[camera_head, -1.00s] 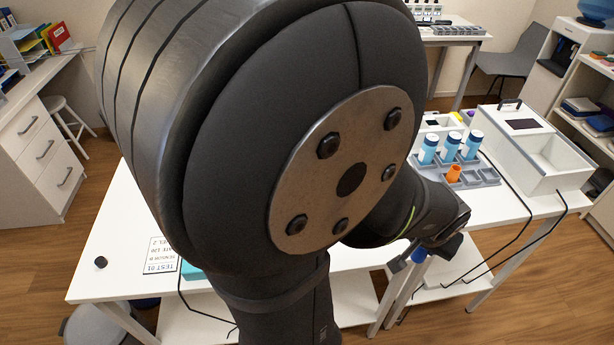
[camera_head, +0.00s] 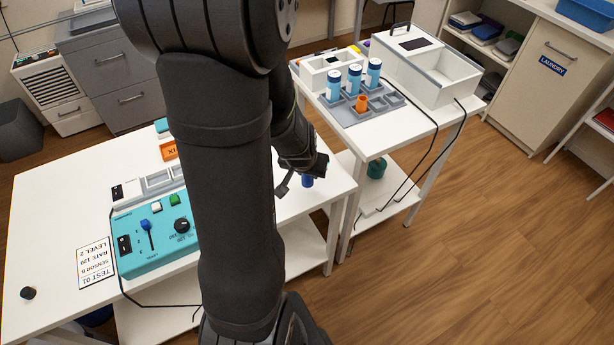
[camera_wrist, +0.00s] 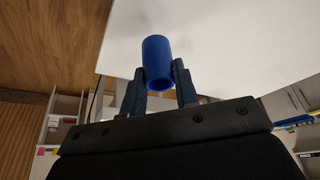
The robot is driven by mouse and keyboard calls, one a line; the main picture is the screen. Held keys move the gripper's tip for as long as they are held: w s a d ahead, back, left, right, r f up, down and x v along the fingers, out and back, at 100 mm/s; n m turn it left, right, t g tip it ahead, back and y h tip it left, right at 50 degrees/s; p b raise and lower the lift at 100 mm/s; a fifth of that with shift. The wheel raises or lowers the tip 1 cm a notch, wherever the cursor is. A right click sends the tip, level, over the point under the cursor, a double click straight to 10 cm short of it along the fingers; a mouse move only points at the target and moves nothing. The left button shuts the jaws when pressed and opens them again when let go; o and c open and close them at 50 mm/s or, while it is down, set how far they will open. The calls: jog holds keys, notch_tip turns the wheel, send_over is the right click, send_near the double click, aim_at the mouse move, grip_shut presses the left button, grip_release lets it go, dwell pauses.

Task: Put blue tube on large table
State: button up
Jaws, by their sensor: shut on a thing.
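The blue tube (camera_wrist: 157,62) is a short, plain blue cylinder, seen in the wrist view between the two fingers of my gripper (camera_wrist: 160,80). The gripper is shut on it. In the head view the tube (camera_head: 307,181) shows just below my gripper (camera_head: 300,176), at the right part of the large white table (camera_head: 60,200). The white table top also fills much of the wrist view (camera_wrist: 230,45). I cannot tell whether the tube touches the table top. My arm hides part of the table's middle.
A teal control box (camera_head: 155,235) and a test sheet (camera_head: 97,264) are on the large table. A second white table (camera_head: 400,135) to the right holds a grey rack (camera_head: 370,112) with blue-and-white bottles and an orange tube (camera_head: 361,103). The table's front left is mostly clear.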

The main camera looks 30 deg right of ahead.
aim_at(308, 179)
jog(key=shift+f, duration=1.5)
jog(key=shift+f, duration=0.15)
jog(key=o, duration=1)
jog(key=shift+c, duration=0.2)
jog(key=shift+r, duration=0.45)
jog(key=v, duration=1.1)
jog(key=shift+s+a+r, duration=0.15)
jog(key=shift+r, duration=0.05)
jog(key=shift+f, duration=0.1)
